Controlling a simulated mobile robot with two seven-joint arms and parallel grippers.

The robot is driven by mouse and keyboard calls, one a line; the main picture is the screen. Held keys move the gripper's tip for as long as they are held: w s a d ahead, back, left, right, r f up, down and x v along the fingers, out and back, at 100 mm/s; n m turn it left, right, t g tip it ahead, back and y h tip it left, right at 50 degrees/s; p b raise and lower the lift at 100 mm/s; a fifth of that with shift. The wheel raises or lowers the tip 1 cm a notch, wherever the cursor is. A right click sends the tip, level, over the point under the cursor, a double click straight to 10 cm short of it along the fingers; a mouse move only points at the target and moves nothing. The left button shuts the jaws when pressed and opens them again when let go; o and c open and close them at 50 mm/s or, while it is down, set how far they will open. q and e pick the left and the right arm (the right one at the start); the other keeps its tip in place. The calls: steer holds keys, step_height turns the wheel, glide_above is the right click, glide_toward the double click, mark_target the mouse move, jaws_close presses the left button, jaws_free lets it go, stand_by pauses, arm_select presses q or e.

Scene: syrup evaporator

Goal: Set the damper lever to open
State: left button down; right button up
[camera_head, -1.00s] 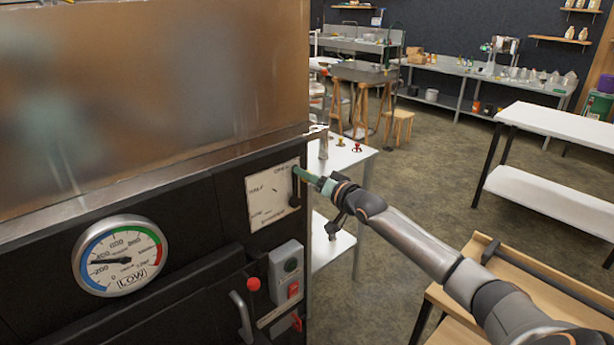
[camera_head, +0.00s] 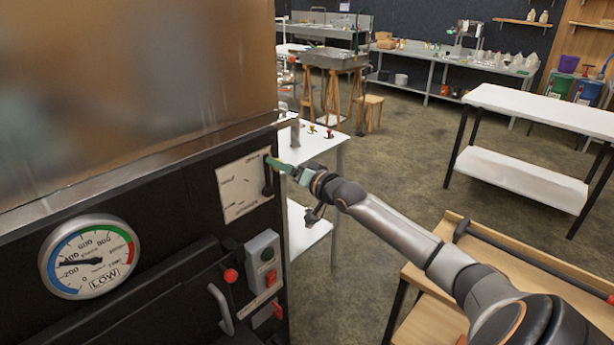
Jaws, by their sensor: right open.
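The damper lever (camera_head: 267,180) is a short dark bar standing about upright at the right edge of a white plate (camera_head: 238,188) with handwritten marks. The plate is on the black front of the evaporator. My right gripper (camera_head: 274,162) has green fingers and comes in from the right. It is open, and its fingertips are at the upper end of the lever. I cannot tell whether they touch it, and the fingers hide part of that end. My left gripper is not in view.
A round gauge (camera_head: 91,257), a switch box (camera_head: 263,261) and a door handle (camera_head: 221,309) are on the black front. A white table (camera_head: 310,147) stands just behind my right gripper. A wooden bench (camera_head: 520,275) is at the lower right. The floor between is clear.

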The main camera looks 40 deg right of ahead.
steer(key=s, duration=1)
steer(key=shift+s+r, duration=0.35)
steer(key=shift+r, duration=0.05)
steer(key=shift+d, duration=0.1)
steer(key=s+a+f+n+g, duration=0.1)
steer(key=s+a+f, duration=0.25)
steer(key=f, duration=0.45)
steer(key=s+a+f+n+g, duration=0.2)
steer(key=s+a+f, duration=0.15)
steer(key=f, duration=0.35)
steer(key=s+a+f+n+g, duration=0.15)
steer(key=a+f, duration=0.25)
steer(key=f, duration=0.4)
steer(key=s+a+f+n+g+y, duration=0.1)
steer(key=s+a+f+n, duration=0.1)
steer(key=s+a+f, duration=0.3)
steer(key=s+a+f+n+g+y, duration=0.1)
steer(key=s+a+f+n+g, duration=0.1)
steer(key=s+a+f, duration=0.4)
steer(key=s+a, duration=0.3)
steer(key=a, duration=0.4)
steer(key=shift+a+n, duration=0.15)
steer(key=shift+n, duration=0.2)
